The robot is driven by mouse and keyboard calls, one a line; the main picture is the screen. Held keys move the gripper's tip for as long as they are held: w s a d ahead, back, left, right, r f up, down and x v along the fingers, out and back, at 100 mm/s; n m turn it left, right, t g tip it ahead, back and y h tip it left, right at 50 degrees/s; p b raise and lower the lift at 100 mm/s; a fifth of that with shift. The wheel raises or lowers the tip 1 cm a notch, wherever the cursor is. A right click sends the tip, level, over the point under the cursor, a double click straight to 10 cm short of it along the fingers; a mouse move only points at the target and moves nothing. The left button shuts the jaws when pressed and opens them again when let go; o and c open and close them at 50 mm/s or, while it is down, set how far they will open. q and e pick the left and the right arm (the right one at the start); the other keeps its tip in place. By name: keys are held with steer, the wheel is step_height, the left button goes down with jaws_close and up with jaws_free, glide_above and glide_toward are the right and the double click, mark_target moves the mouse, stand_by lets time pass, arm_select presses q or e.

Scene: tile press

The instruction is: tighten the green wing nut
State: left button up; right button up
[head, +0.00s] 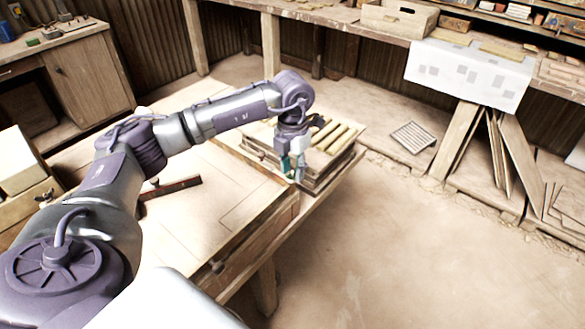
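A small green part, seemingly the green wing nut (287,167), shows at the near left corner of the wooden tile press (338,168). My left gripper (291,168) points down right at it, with its fingertips overlapping it in the picture. The fingers are small and partly merge with the green part, so I cannot tell whether they are closed on it. My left arm reaches across the bench from the lower left and hides part of the press. My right gripper is out of view.
The press stands at the far right end of the wooden workbench (228,192). A dark red bar (171,188) lies on the bench left of it. A slatted rack (413,137) is on the floor beyond. A long shelf bench runs along the back. Floor at right is clear.

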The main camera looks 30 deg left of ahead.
mark_target(293, 173)
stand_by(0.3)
arm_select(q)
step_height(293, 173, up, 12)
stand_by(0.4)
steer(key=shift+f, duration=0.1)
stand_by(0.4)
